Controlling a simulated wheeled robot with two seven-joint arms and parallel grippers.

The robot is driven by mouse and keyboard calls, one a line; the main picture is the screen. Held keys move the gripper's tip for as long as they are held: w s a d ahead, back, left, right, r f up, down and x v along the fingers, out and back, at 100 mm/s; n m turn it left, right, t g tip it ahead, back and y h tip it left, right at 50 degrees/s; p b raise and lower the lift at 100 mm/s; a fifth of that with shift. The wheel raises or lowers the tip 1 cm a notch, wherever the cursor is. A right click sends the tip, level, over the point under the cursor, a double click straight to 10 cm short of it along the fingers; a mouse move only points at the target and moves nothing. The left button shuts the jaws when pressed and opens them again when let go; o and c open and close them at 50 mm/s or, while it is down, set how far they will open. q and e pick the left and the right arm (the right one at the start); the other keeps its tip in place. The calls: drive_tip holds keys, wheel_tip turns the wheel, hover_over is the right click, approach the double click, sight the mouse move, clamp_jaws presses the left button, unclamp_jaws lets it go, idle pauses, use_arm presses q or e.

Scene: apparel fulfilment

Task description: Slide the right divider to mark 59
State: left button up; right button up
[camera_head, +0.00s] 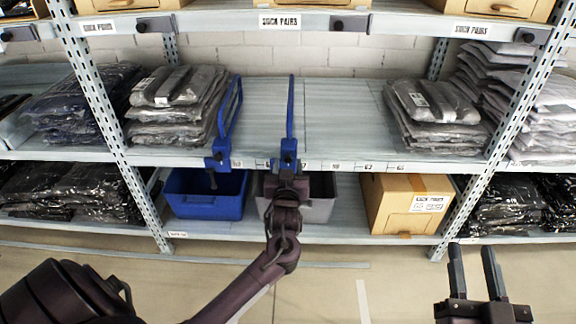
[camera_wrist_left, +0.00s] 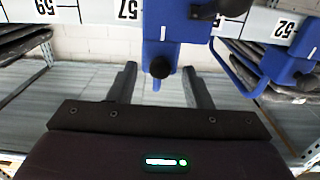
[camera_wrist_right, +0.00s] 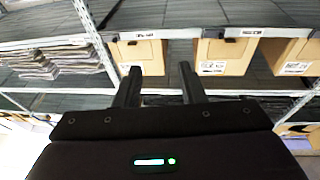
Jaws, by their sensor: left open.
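The right divider (camera_head: 290,115) is a thin blue upright panel on the middle shelf, with a blue bracket on the shelf's front edge. My left gripper (camera_head: 287,176) is at that bracket. In the left wrist view, the bracket (camera_wrist_left: 165,35) with its black knob lies between the spread fingers of my left gripper (camera_wrist_left: 160,75); contact cannot be told. The numbered rail (camera_wrist_left: 100,10) reads upside down there, with 57 just left of the bracket and 59 farther left. My right gripper (camera_head: 474,250) is open and empty, low at the right; it also shows in the right wrist view (camera_wrist_right: 158,70).
The left divider (camera_head: 231,108) is blue and stands beside a stack of grey garments (camera_head: 178,105). Another garment stack (camera_head: 436,112) lies at the right of the bay. The shelf between is bare. Below are a blue bin (camera_head: 207,207), a grey bin and a cardboard box (camera_head: 405,205).

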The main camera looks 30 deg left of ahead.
use_arm(q)
drive_tip(key=shift+w+a, duration=0.4)
drive_tip(key=shift+w, duration=0.2)
use_arm(e)
drive_tip(key=shift+s+d+r+t+y, duration=0.15)
drive_tip(key=shift+r+t, duration=0.1)
drive_tip(key=shift+r, duration=0.25)
drive_tip(key=shift+r+t+y, duration=0.1)
drive_tip(key=shift+r+t, duration=0.1)
drive_tip(key=shift+r, duration=0.3)
drive_tip(key=shift+s+d+r+t+y, duration=0.15)
drive_tip(key=shift+r+t, duration=0.1)
drive_tip(key=shift+r, duration=0.25)
use_arm(q)
drive_tip(key=shift+c, duration=0.2)
use_arm(e)
drive_tip(key=shift+a, duration=0.1)
use_arm(q)
clamp_jaws()
